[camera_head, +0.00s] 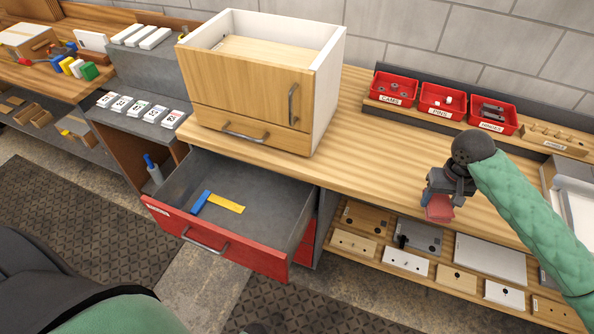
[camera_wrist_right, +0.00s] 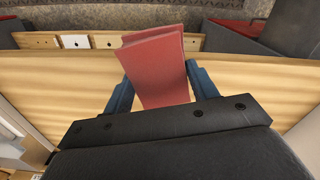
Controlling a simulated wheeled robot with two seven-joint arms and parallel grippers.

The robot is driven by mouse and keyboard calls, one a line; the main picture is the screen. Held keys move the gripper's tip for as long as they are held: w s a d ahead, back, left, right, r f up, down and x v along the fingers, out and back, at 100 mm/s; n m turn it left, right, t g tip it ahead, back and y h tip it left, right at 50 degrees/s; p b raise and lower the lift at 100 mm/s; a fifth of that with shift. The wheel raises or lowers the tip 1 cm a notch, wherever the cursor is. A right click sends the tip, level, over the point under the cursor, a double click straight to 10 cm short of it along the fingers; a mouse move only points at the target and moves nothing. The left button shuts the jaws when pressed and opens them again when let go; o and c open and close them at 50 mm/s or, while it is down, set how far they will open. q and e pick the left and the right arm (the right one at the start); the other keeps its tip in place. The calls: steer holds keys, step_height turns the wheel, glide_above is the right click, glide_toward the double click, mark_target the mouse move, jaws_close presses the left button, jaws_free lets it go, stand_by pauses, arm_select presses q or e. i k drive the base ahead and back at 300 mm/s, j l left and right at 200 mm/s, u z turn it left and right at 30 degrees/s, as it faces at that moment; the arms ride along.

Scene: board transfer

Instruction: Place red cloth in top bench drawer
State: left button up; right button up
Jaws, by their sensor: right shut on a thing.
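The red cloth (camera_head: 439,208) hangs from my right gripper (camera_head: 440,192), above the front edge of the wooden bench top. In the right wrist view the folded cloth (camera_wrist_right: 156,68) sits between the two blue fingers of the gripper (camera_wrist_right: 160,88), which are shut on it. The top bench drawer (camera_head: 214,245) has a red front and stands pulled open, left of the gripper. Inside it lie a blue piece (camera_head: 200,202) and a yellow piece (camera_head: 226,204). My left gripper is not in view.
A small wooden cabinet (camera_head: 240,85) stands on the bench above the drawer. Red bins (camera_head: 443,100) labelled cams, pins and hinges stand at the back. A shelf (camera_head: 380,262) with several boards is under the bench. The bench top (camera_head: 370,150) between cabinet and gripper is clear.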

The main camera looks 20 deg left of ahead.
mark_target(228, 225)
steer(key=k+l+u, duration=0.1)
steer(key=u, duration=0.85)
